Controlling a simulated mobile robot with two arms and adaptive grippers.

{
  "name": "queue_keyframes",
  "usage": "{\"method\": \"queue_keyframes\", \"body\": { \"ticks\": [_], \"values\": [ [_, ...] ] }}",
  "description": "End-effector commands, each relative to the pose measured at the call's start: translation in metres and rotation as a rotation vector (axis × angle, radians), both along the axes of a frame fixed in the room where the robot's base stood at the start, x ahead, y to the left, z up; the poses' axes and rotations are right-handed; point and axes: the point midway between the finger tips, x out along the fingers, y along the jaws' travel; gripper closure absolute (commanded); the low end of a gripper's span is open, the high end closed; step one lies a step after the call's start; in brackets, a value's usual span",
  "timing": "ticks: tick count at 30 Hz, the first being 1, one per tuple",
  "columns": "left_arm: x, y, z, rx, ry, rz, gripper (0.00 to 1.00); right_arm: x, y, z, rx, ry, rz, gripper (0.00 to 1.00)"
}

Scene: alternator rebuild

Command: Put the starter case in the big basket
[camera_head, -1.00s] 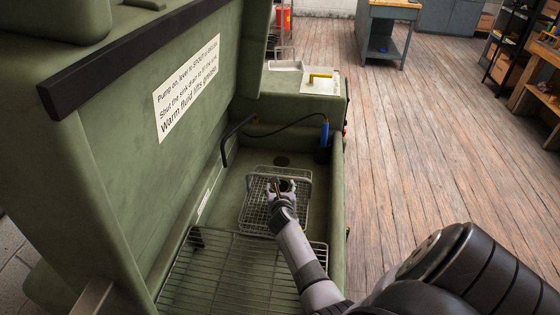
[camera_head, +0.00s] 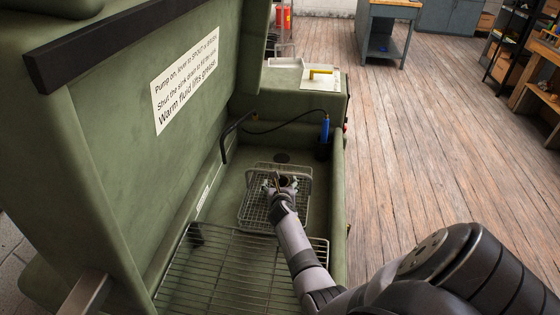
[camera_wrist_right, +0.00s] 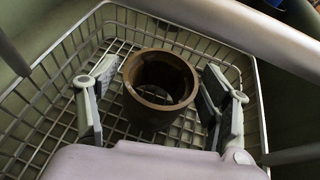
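The starter case (camera_wrist_right: 160,88), a dark brown hollow cylinder, is inside the wire basket (camera_wrist_right: 38,120) in the right wrist view, with its open end facing the camera. It seems to rest on the mesh floor. In the head view the basket (camera_head: 250,212) sits in the green sink, and the case is a small dark shape at the gripper. My right gripper (camera_head: 281,184) is down in the basket. In the right wrist view its fingers (camera_wrist_right: 153,106) are spread on both sides of the case, with gaps showing. My left gripper is not in view.
A wire rack (camera_head: 225,275) lies nearer in the sink. The basket's handle bar (camera_wrist_right: 230,25) crosses close to the gripper. A black hose with a blue brush (camera_head: 325,131) is at the back right. The raised green lid (camera_head: 120,130) bounds the left side.

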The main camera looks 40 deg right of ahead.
Motion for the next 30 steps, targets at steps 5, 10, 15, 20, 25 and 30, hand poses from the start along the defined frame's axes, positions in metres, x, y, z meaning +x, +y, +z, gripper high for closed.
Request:
{"method": "queue_keyframes", "body": {
  "ticks": [5,10,15,20,25,30],
  "values": [
    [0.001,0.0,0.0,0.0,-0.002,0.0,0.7,0.0,0.0,0.0,0.0,0.0,0.0,0.25],
    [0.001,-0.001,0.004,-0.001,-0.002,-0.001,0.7,0.0,0.0,0.004,0.001,-0.001,0.0,0.25],
    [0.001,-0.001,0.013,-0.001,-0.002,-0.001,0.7,-0.015,0.012,0.012,-0.002,0.002,0.001,0.25],
    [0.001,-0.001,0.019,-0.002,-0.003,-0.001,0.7,-0.034,0.028,0.022,-0.002,0.002,0.001,0.25],
    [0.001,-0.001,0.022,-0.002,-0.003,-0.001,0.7,-0.048,0.041,0.029,-0.001,0.0,0.001,0.25],
    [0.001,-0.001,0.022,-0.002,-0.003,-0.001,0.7,-0.053,0.045,0.031,0.001,-0.001,0.0,0.25]
  ]
}}
